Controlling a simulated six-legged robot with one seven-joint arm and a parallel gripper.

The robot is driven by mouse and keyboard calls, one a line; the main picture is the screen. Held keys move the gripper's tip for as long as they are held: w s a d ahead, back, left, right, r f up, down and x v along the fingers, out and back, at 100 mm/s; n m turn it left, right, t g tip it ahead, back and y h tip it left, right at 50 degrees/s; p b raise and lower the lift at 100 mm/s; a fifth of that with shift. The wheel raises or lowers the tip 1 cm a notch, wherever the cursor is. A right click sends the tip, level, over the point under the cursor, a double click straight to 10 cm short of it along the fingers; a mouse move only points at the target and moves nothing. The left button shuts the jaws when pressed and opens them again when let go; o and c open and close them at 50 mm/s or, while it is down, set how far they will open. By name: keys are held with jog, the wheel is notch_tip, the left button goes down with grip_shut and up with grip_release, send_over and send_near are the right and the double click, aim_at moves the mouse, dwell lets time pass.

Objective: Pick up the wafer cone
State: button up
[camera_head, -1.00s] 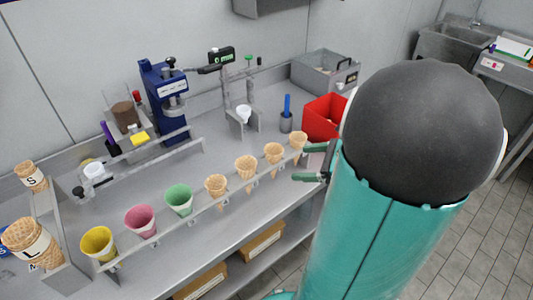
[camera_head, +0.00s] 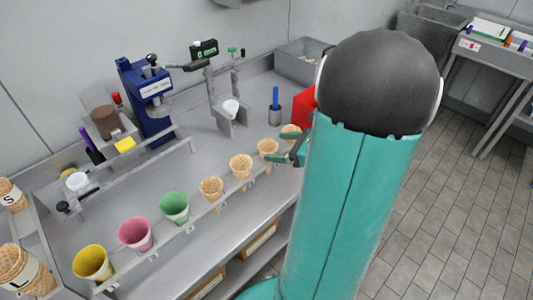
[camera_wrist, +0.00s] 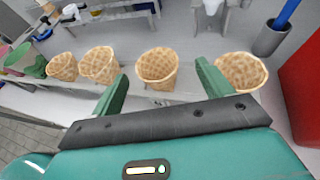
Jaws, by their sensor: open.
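Several tan wafer cones stand in a row in a grey rack (camera_head: 190,228) on the counter, among them one (camera_head: 240,166) near the middle and one (camera_head: 268,149) close to my gripper. My gripper (camera_head: 287,147) is open and empty at the right end of the row, its green fingers partly hidden by my arm. In the wrist view a wafer cone (camera_wrist: 157,67) shows beyond and between the open fingers (camera_wrist: 162,90). Another wafer cone (camera_wrist: 241,71) is to the right of the right finger, and two more are to the left. Whether any finger touches a cone I cannot tell.
Yellow (camera_head: 93,263), pink (camera_head: 136,234) and green (camera_head: 175,208) cups fill the rack's left part. A red box (camera_head: 304,105) and a grey holder with a blue-handled tool (camera_head: 275,110) stand behind the row. A blue press (camera_head: 148,98) is at the back.

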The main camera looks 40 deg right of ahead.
aim_at(270, 146)
jog(key=x, duration=0.6)
jog(key=shift+a+r, duration=0.1)
jog(key=shift+a, duration=0.1)
jog(key=c, duration=0.7)
